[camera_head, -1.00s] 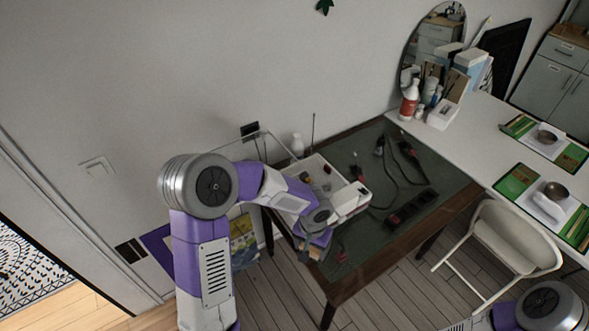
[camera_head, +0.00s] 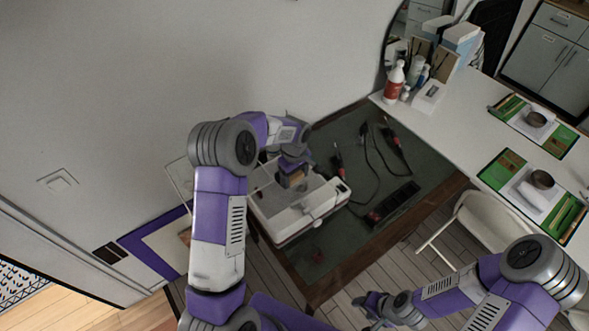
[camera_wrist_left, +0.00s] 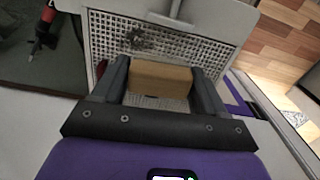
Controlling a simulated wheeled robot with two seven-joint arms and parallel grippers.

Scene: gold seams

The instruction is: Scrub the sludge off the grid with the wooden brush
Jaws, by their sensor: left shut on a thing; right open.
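My left gripper (camera_head: 290,170) is shut on the wooden brush, a tan block (camera_wrist_left: 161,78) seen between both fingers in the left wrist view. The brush also shows below the gripper in the head view (camera_head: 295,179). The pale perforated grid (camera_wrist_left: 195,50) lies just beyond and beneath the brush. Dark speckled sludge (camera_wrist_left: 140,38) sits on the grid, ahead of the brush and slightly left. I cannot tell whether the brush touches the grid. My right gripper (camera_head: 372,306) is open and low, in front of the table.
A white box (camera_head: 285,228) with a clear raised lid stands on the dark-topped table (camera_head: 345,135), under my left gripper. Cables and a black power strip (camera_head: 394,202) lie to its right. A white counter (camera_head: 462,125) and chair (camera_head: 480,225) stand farther right.

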